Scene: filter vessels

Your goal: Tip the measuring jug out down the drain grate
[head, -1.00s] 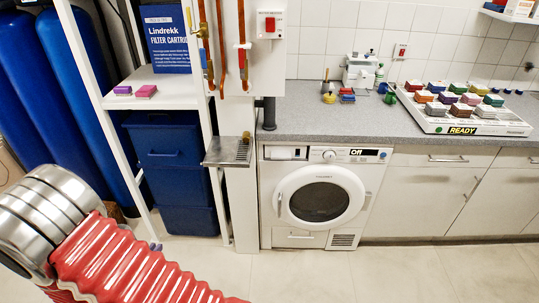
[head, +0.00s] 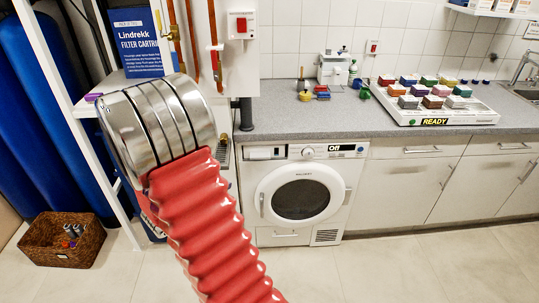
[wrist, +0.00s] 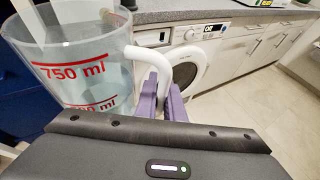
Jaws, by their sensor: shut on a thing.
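The measuring jug (wrist: 85,75) fills the upper left of the wrist view. It is clear, with red marks including 750 ml, and clear liquid shows inside. Its level is hard to read, and the jug looks about upright. My gripper (wrist: 163,92) has purple fingers shut on the jug's white handle. In the head view my red-sleeved arm hides the jug and gripper.
The washing machine (head: 300,197) stands under the grey counter (head: 340,119), with a tray of coloured blocks (head: 432,110) on top. A white shelf rack (head: 88,108) and blue tanks (head: 30,120) stand left. A wicker basket (head: 62,242) is on the floor. Floor at right is clear.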

